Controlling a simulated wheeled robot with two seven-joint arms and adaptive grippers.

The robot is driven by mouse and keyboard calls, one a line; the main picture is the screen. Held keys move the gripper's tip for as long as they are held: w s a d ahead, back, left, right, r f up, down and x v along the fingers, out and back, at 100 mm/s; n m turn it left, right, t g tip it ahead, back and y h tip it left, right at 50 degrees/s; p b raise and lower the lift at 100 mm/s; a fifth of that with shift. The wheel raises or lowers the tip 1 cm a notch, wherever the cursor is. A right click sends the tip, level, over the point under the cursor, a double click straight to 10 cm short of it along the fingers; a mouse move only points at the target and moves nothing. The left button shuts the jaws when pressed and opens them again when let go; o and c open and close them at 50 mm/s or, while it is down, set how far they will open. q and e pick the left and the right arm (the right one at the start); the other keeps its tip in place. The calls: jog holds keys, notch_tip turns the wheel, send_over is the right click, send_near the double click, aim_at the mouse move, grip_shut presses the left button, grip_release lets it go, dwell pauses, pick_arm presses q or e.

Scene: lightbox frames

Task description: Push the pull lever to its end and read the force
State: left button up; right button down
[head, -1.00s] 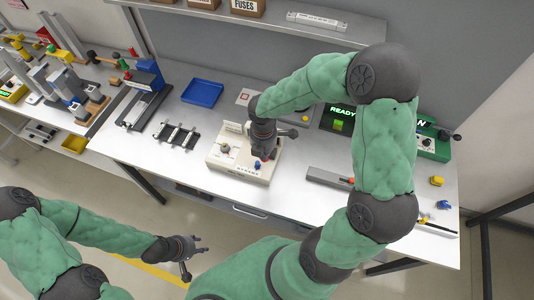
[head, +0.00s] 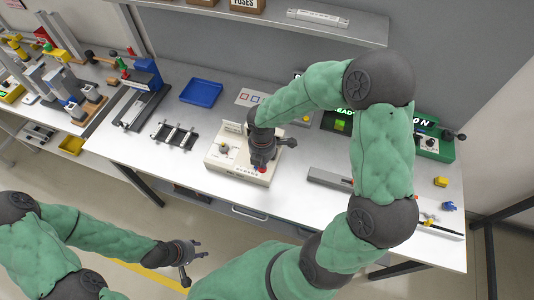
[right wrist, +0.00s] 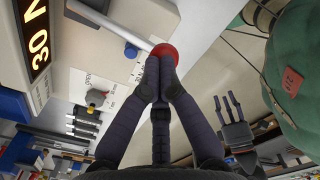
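The cream pull tester (head: 225,158) stands on the bench in the head view. Its lever is a silver rod (right wrist: 118,30) ending in a red ball knob (right wrist: 165,52); the knob also shows at the tester's front in the head view (head: 262,169). My right gripper (right wrist: 157,62) has its fingers together, tips against or very close to the red knob; exact contact is hard to tell. An amber display (right wrist: 38,38) in the right wrist view shows "30 N", partly cut by the frame edge. My left gripper (head: 192,259) is empty with fingers apart, in front of the bench.
A blue tray (head: 202,92) and a rack of dark pieces (head: 174,134) lie left of the tester. A grey bar (head: 328,179) lies to its right. A green box (head: 433,145) stands at the right end. A shelf (head: 280,20) hangs above the back.

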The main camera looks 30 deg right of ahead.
jog(key=shift+f, duration=0.35)
jog(key=shift+r, duration=0.15)
jog(key=shift+s+a+r+p, duration=0.1)
jog(key=shift+a+r+p, duration=0.05)
jog(key=shift+r+p, duration=0.3)
jog(key=shift+s+a+r+p, duration=0.1)
jog(key=shift+r+p, duration=0.2)
jog(key=shift+r, duration=0.1)
notch_tip(320, 180, up, 7)
jog(key=s+a+p, duration=0.1)
jog(key=a+p, duration=0.1)
jog(key=p, duration=0.4)
jog(key=shift+s, duration=0.35)
